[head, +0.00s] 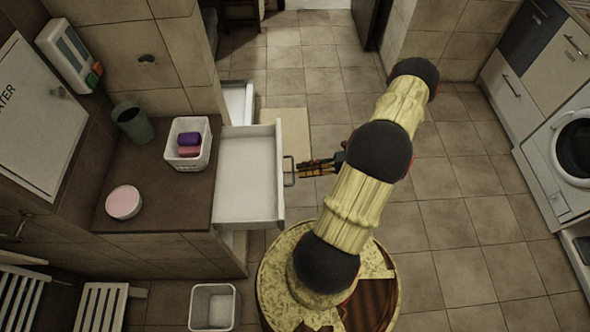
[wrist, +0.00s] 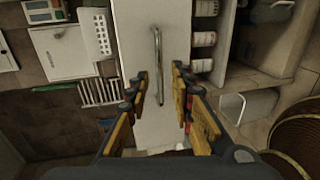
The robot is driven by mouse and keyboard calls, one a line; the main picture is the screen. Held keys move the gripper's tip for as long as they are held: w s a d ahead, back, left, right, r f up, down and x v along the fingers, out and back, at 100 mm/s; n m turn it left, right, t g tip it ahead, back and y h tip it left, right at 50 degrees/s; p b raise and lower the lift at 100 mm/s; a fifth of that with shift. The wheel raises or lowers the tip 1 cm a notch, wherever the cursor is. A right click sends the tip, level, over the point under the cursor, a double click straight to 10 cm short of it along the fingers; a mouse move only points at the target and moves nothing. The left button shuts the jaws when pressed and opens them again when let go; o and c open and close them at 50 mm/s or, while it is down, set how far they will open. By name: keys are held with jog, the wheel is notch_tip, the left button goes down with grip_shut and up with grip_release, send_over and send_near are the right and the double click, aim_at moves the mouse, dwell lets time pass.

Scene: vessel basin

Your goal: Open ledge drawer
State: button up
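The white ledge drawer (head: 250,180) stands pulled out from the brown ledge (head: 150,190), and its inside looks empty. Its front carries a metal bar handle (head: 289,171). In the wrist view the white drawer front (wrist: 178,30) fills the middle, with the handle (wrist: 157,55) running lengthwise. My gripper (head: 302,167) is just right of the handle in the head view. In the wrist view my gripper (wrist: 160,72) is open, with its fingers on either side of the handle's line. I cannot tell whether they touch it.
A second white drawer (head: 238,100) is open behind. On the ledge are a white basket (head: 188,158) with soap-like items, a pink-topped round tub (head: 124,202) and a grey-green cup (head: 132,122). A white bin (head: 214,306) stands on the floor. Tiled floor to the right is clear.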

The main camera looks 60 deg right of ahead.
jog(key=v, duration=0.7)
jog(key=shift+s, duration=0.2)
jog(key=shift+d, duration=0.1)
